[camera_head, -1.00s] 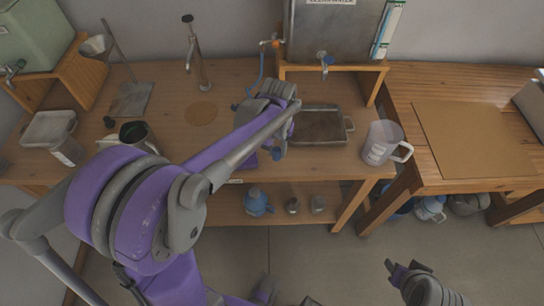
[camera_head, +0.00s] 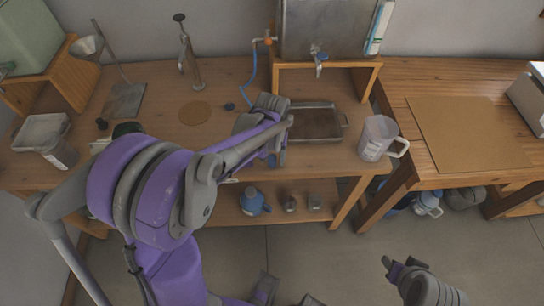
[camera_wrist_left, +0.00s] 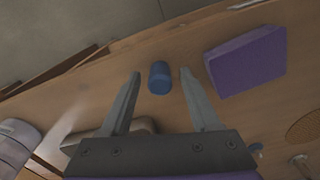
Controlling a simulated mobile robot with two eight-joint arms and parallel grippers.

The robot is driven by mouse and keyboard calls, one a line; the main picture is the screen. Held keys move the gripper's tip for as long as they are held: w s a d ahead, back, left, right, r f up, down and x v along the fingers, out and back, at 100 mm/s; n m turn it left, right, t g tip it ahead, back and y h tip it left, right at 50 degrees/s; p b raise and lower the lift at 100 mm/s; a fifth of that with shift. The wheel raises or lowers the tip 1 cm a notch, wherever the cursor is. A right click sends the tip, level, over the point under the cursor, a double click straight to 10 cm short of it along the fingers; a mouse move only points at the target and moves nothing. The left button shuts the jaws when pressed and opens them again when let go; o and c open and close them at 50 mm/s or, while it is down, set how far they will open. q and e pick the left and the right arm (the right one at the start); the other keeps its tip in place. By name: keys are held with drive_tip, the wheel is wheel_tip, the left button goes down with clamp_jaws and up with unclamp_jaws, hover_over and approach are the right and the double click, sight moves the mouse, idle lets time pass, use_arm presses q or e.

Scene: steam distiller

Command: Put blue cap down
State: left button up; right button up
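The blue cap (camera_wrist_left: 159,77) is a short blue cylinder. In the left wrist view it shows between the two fingers of my left gripper (camera_wrist_left: 160,78), with a gap on each side, over or on the wooden bench near its front edge. I cannot tell whether it touches the bench. My left gripper (camera_head: 273,152) also shows in the head view, pointing down at the bench front, left of the metal tray (camera_head: 316,124); its fingertips are hard to see there. My right gripper (camera_head: 396,268) is low at the right, over the floor, and its opening is unclear.
A clear measuring jug (camera_head: 377,138) stands right of the tray. A cork mat (camera_head: 194,113) and a small dark round piece (camera_head: 230,106) lie on the bench (camera_head: 160,75). A blue bottle (camera_head: 252,201) stands on the lower shelf.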

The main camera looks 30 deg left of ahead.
sight(272, 157)
use_arm(q)
drive_tip(key=shift+r, duration=0.2)
wheel_tip(272, 157, up, 12)
drive_tip(key=p, duration=0.2)
drive_tip(key=s+d+f+m+t, duration=0.1)
drive_tip(key=s+d+f+t, duration=0.1)
drive_tip(key=s, duration=0.5)
drive_tip(key=s+d+f+m+t, duration=0.2)
drive_tip(key=s+d+t, duration=0.1)
drive_tip(key=s, duration=0.5)
drive_tip(key=shift+s+d+b, duration=0.25)
drive_tip(key=shift+d+b, duration=0.05)
drive_tip(key=shift+d, duration=0.1)
